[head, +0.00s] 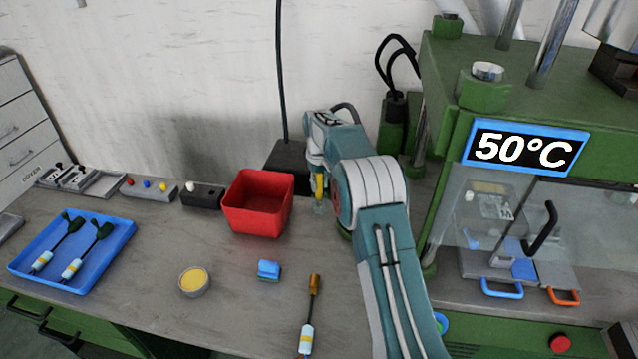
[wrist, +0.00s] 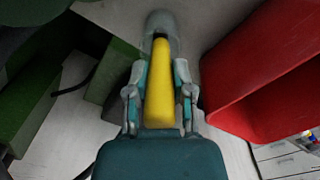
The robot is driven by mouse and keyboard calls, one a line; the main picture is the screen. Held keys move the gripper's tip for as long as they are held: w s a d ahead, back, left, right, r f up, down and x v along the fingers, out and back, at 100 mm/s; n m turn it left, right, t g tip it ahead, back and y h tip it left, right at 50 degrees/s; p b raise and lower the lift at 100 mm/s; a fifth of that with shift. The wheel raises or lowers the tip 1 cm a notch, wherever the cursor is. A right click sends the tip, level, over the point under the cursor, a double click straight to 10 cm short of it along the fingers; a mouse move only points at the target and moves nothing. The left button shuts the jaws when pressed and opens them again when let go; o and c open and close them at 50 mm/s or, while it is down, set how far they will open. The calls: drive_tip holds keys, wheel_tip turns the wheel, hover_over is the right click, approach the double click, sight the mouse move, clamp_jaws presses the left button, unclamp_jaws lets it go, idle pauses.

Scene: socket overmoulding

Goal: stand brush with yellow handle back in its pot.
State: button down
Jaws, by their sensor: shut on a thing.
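My gripper (head: 317,172) is behind the red bin's right side, pointing down. It is shut on the brush with yellow handle (head: 320,187), which is roughly upright in the head view. In the wrist view the yellow handle (wrist: 160,95) lies between my two fingers. A small pale, see-through pot (head: 319,208) shows right below the handle, and a grey round shape (wrist: 164,22) shows past the handle's far end in the wrist view. The bristles are hidden, and I cannot tell whether they are inside the pot or just above it.
The red bin (head: 257,222) stands close left of my gripper; it also fills the right of the wrist view (wrist: 265,75). The green press (head: 450,110) is to the right. A yellow-filled dish (head: 194,282), a blue block (head: 268,269) and a blue tray (head: 105,270) are in front.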

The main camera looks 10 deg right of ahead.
drive_tip(key=shift+c, duration=2)
unclamp_jaws()
wheel_tip(320, 180, up, 12)
drive_tip(key=shift+a+f, duration=0.1)
